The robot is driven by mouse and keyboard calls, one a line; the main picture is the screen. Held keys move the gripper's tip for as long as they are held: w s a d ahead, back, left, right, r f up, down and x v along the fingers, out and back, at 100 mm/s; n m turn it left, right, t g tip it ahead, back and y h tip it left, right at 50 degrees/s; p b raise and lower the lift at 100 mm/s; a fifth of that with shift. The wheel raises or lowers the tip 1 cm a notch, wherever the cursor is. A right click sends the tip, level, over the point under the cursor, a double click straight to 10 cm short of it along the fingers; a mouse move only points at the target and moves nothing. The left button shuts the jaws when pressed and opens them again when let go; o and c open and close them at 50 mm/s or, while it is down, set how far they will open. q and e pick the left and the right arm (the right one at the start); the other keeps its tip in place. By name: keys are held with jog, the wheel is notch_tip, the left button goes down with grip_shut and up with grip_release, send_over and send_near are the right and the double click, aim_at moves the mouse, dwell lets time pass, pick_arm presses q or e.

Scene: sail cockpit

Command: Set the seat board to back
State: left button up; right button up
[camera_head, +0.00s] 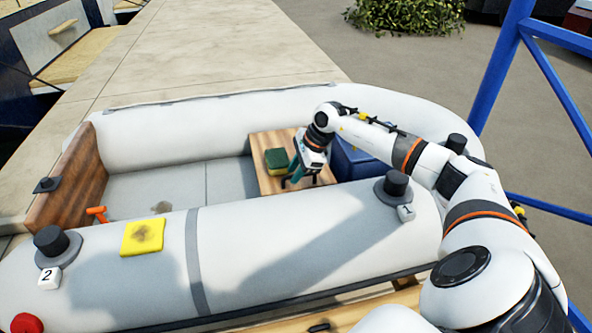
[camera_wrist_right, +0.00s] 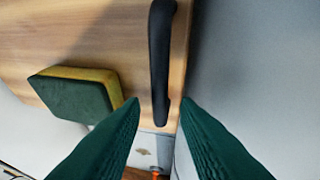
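The seat board (camera_head: 266,147) is a light wooden board lying across inside the grey inflatable boat, right of the middle of its floor. Its black bar handle (camera_wrist_right: 161,60) shows in the right wrist view. My right gripper (camera_head: 298,180) is over the board's right part, at the handle. In the right wrist view its two green fingers (camera_wrist_right: 160,106) are apart, with the handle's lower end between the fingertips; a gap shows on both sides. Whether the fingers reach down around the handle I cannot tell. My left gripper is not in view.
A green and yellow sponge (camera_head: 276,160) lies on the board, and also shows in the wrist view (camera_wrist_right: 75,95). A blue box (camera_head: 352,161) stands just right of the board. The boat floor (camera_head: 155,188) left of the board is mostly clear. The near tube (camera_head: 270,240) carries a stained yellow cloth (camera_head: 143,236).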

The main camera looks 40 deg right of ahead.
grip_shut()
jog(key=shift+w+a, duration=0.1)
jog(key=shift+w+a, duration=0.1)
jog(key=shift+a, duration=0.15)
jog(key=p, duration=0.1)
send_over(263, 193)
jog(key=shift+r, duration=0.15)
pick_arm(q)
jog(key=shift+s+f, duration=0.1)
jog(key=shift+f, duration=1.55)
pick_arm(e)
jog(key=w+a, duration=0.4)
jog(key=a, duration=0.3)
jog(key=shift+w+a, duration=0.15)
jog(key=shift+a, duration=0.1)
